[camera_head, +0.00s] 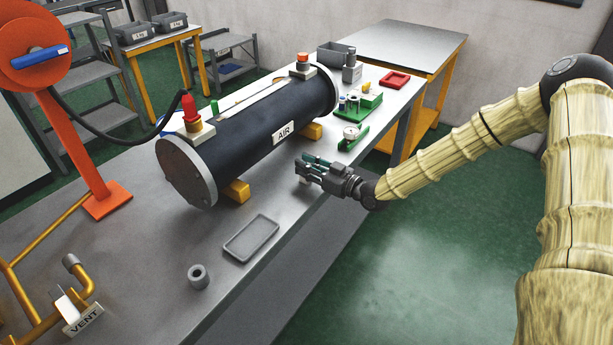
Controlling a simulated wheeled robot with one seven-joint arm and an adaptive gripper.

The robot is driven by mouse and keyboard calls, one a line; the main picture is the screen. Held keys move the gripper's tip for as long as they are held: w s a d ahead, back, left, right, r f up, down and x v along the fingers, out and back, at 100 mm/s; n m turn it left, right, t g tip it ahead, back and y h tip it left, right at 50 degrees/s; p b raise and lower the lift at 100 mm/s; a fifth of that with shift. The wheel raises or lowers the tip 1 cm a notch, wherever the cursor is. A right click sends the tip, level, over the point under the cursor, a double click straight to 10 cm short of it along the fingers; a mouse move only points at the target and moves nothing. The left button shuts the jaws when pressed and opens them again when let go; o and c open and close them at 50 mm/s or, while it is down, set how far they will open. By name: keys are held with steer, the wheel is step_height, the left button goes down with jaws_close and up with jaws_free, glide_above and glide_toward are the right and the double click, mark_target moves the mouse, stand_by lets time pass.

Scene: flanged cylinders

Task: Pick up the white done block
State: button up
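My gripper (304,167) is over the front edge of the bench, right of the dark cylinder. Its two fingers look apart and point left. A small pale piece (304,181) shows just below the fingertips, partly hidden by them. It may be the white done block, but no lettering on it is readable, and I cannot tell whether the fingers touch it.
The dark flanged cylinder (255,130) marked AIR lies on yellow supports close behind my gripper. A grey tray (252,238), a grey ring (198,277) and a VENT plate (83,320) are nearer. Green fixtures (352,137) and a red tray (394,80) are farther back.

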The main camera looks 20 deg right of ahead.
steer(key=shift+r, duration=0.1)
jaws_close()
steer(key=shift+r+b, duration=0.4)
steer(key=shift+r, duration=1.3)
steer(key=s+r+b, duration=0.1)
steer(key=s+b, duration=0.2)
steer(key=s, duration=1.3)
steer(key=shift+a+r, duration=0.2)
steer(key=shift+r, duration=0.05)
